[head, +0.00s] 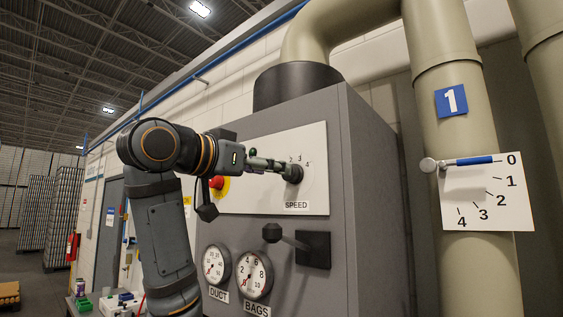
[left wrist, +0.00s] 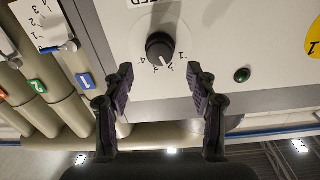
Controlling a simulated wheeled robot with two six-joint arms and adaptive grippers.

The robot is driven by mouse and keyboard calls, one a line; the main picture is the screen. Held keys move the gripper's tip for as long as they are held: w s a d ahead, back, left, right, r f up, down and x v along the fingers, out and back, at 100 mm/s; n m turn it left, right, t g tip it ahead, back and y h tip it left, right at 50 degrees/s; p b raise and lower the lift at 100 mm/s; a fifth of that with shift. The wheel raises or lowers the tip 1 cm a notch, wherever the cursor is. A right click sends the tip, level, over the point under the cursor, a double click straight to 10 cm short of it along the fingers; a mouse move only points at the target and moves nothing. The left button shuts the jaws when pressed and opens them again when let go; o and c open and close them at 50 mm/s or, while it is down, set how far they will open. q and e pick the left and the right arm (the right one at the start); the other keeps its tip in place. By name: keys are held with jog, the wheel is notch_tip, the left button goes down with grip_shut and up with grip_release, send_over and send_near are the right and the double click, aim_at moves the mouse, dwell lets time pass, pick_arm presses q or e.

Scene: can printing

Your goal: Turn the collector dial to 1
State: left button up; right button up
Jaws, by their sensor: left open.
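The collector dial is a round black knob (head: 293,173) on the pale front panel of a grey cabinet, above a SPEED label. It also shows in the left wrist view, upside down, as a black knob (left wrist: 160,47) with a white pointer mark toward the printed digits. I cannot tell exactly which digit it points to. My left gripper (head: 275,165) reaches in from the left, close to the dial. In the wrist view its two open fingers (left wrist: 160,78) stand either side below the knob, empty. My right gripper is not in view.
A red button on a yellow plate (head: 219,185) lies behind my left wrist. A black lever handle (head: 272,233) juts out below the dial. DUCT and BAGS gauges (head: 254,274) sit lower left. A pipe with a blue-handled valve (head: 470,161) stands at the right.

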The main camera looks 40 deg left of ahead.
aim_at(297, 175)
pick_arm(q)
jog(key=w+p, duration=0.1)
jog(key=w, duration=0.3)
jog(key=shift+w+d, duration=0.2)
jog(key=shift+c, duration=1.3)
jog(key=shift+w+f, duration=0.1)
jog(key=shift+w, duration=0.05)
jog(key=shift+c, duration=1.3)
jog(key=c, duration=0.6)
jog(key=shift+c, duration=0.2)
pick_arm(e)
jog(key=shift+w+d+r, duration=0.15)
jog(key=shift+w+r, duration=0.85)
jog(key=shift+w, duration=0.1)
